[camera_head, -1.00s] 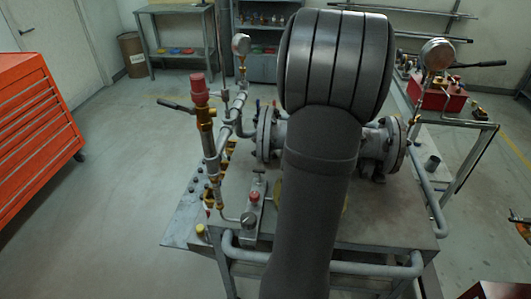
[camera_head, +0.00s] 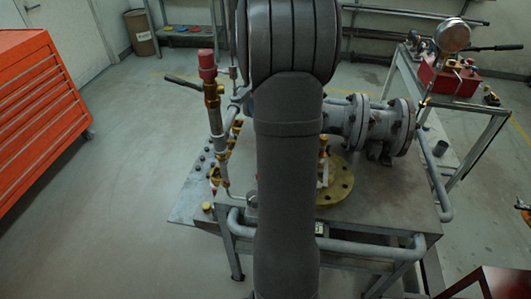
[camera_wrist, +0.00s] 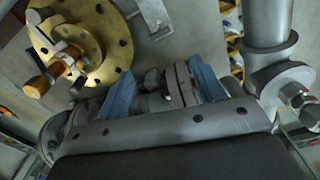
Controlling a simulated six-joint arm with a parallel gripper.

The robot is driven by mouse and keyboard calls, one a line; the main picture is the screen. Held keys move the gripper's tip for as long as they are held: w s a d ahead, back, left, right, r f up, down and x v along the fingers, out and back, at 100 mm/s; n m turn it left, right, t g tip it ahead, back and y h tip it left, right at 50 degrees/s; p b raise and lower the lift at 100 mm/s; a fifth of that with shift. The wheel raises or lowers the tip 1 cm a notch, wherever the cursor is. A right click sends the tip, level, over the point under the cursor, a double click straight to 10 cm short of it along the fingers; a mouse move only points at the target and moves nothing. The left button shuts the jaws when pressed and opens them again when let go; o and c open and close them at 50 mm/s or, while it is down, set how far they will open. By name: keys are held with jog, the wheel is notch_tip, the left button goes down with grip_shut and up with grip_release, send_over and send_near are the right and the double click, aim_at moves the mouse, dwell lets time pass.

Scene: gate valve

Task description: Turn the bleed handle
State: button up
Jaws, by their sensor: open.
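My gripper (camera_wrist: 163,86) is in the wrist view, with two blue fingertips spread apart. It is open, and grey metal shows between the fingers; I cannot tell whether that is a handle or part of the gripper. A round brass flange (camera_wrist: 105,72) with bolt holes is at the upper left, apart from the fingers, with a brass-ended fitting (camera_wrist: 38,87) in front of it. In the head view the yellow flange (camera_head: 335,192) lies on the bench, partly behind my arm. My gripper is hidden there. I cannot pick out the bleed handle for certain.
Grey flanged piping (camera_head: 375,127) crosses the bench (camera_head: 385,205). A red-capped brass relief valve (camera_head: 208,75) stands at the left, with a dark lever (camera_head: 182,83) beside it. A pressure gauge (camera_head: 453,36) rises at the right. An orange tool chest (camera_head: 40,110) stands far left; floor between is clear.

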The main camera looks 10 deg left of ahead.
notch_tip(320, 180, down, 17)
jog(key=shift+r, duration=0.1)
dwell(0.3)
jog(key=c, duration=1)
